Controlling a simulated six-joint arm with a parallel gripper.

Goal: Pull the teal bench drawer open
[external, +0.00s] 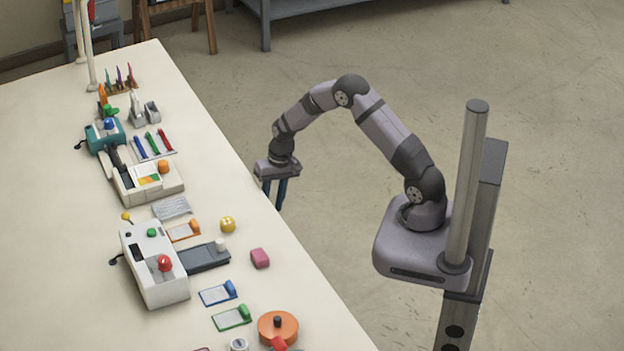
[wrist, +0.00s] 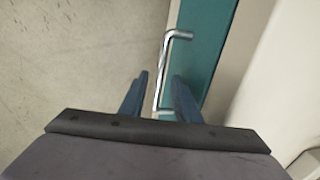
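The teal drawer (wrist: 203,60) shows in the wrist view as a teal front beside the pale bench. It carries a shiny metal bar handle (wrist: 165,62) that runs along it. My gripper (wrist: 160,77) is open, with one dark blue finger on each side of the handle bar in that view. I cannot tell whether the fingers touch the bar. In the external view my gripper (external: 274,192) hangs fingers down just off the bench's right edge. The drawer and handle are hidden from the external view below the bench top.
The cream bench top (external: 225,185) holds a white machine (external: 150,265), a white-and-orange device (external: 145,180), a pink block (external: 260,258) and an orange round item (external: 278,327). The bench edge is close beside my gripper. The concrete floor (external: 330,200) on the other side is clear.

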